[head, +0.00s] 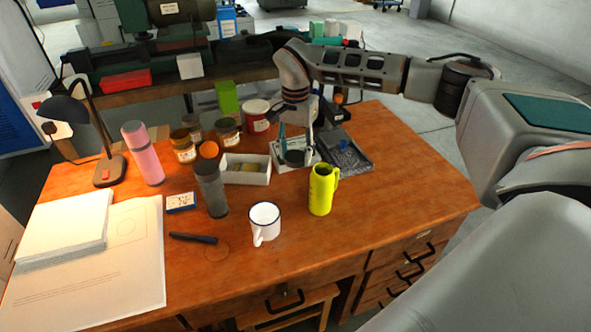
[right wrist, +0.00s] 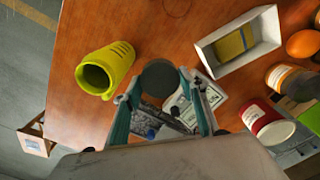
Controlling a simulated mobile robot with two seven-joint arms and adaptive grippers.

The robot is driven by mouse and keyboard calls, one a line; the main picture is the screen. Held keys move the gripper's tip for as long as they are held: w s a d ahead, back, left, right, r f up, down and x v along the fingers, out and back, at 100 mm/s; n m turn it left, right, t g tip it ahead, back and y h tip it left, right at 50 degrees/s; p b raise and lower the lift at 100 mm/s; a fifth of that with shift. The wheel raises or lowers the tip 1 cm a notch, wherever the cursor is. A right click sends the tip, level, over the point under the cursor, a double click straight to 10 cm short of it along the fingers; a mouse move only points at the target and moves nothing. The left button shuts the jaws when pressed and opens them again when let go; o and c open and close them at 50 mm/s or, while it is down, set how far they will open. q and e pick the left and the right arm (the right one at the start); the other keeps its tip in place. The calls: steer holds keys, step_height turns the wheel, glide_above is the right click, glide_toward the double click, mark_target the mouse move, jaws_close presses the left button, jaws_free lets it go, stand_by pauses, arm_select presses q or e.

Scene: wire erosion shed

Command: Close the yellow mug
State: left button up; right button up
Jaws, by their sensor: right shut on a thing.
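The yellow mug (head: 321,191) stands upright on the wooden desk, its handle to the right. In the right wrist view the mug (right wrist: 107,69) shows its open, uncovered mouth. My right gripper (head: 295,151) is behind and left of the mug, with its fingers pointing down. It is shut on a dark grey round lid (head: 294,158), which also shows between the fingertips in the right wrist view (right wrist: 160,77). The lid is apart from the mug. My left gripper is not in view.
A white box (head: 246,178), several jars and a dark grey tray (head: 350,158) are behind. The desk's right side is clear.

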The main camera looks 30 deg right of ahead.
mark_target(295, 156)
step_height(295, 156, up, 8)
steer(key=shift+f, duration=0.15)
stand_by(0.4)
steer(key=s+a+f+n, duration=0.4)
steer(key=s+a+n, duration=0.7)
steer(key=s+a, duration=0.1)
steer(key=shift+s+a+n, duration=0.4)
steer(key=shift+s, duration=0.2)
